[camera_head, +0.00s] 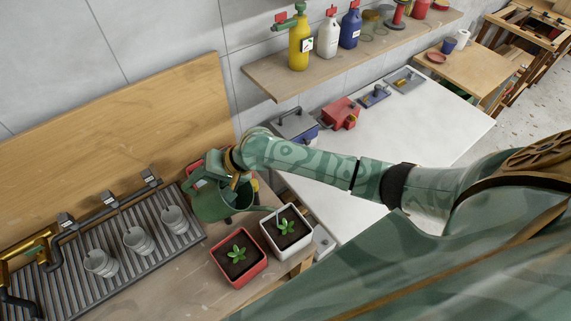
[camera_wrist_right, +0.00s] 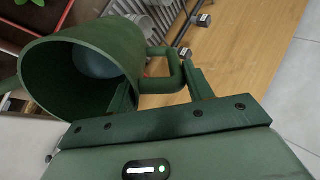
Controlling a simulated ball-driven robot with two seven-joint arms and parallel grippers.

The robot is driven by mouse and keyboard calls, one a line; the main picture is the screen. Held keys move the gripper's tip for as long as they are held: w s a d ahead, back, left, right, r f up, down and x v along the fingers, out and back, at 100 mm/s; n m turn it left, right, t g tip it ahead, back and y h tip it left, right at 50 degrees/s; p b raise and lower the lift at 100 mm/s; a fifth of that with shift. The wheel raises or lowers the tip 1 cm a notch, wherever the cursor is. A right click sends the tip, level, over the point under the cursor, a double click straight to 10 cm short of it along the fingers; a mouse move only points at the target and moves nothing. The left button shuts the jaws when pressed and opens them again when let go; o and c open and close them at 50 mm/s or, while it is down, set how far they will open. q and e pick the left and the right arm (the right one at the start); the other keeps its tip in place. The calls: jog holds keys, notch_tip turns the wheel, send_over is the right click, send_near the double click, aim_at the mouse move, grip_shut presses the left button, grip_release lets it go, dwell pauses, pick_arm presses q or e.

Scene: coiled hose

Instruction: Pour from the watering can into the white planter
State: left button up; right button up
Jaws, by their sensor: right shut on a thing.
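The green watering can (camera_head: 210,208) is at the left of the white planter (camera_head: 285,250), its spout reaching right toward that planter's far rim. My right gripper (camera_head: 222,168) is shut on the can's handle; in the right wrist view the fingers (camera_wrist_right: 163,95) sit at the squared green handle. That view looks into the can's open mouth (camera_wrist_right: 45,85), where a bluish-grey surface shows. The white planter holds dark soil and a small green plant. I cannot tell whether the can touches the bench, and no water stream shows. My left gripper is out of view.
A red planter (camera_head: 240,280) with a plant stands left of the white one. A slatted drain rack (camera_head: 80,285) with grey cups (camera_head: 138,241) is at the left. A wooden shelf (camera_head: 290,84) holds bottles above a white worktop (camera_head: 420,130).

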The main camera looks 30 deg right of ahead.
aim_at(187, 182)
jog(key=shift+s+r, duration=0.15)
jog(key=shift+s, duration=0.1)
jog(key=w+a+r+h+p, duration=0.1)
jog(key=w+r+p, duration=0.1)
jog(key=p, duration=0.3)
jog(key=shift+a+g, duration=0.35)
jog(key=shift+g, duration=0.05)
jog(key=w+a+f+h, duration=0.1)
jog(key=w+a+f+g+h, duration=0.1)
jog(key=a+f, duration=0.1)
jog(key=shift+a+f+b, duration=0.25)
jog(key=shift+b, duration=0.1)
jog(key=shift+w+g, duration=0.15)
jog(key=shift+g, duration=0.15)
jog(key=shift+w+a+f+b, duration=0.2)
jog(key=shift+b, duration=0.3)
jog(key=w+a+f+g+h+b, duration=0.3)
jog(key=a+f+h+b, duration=0.1)
jog(key=b, duration=1.4)
jog(key=shift+b, duration=0.35)
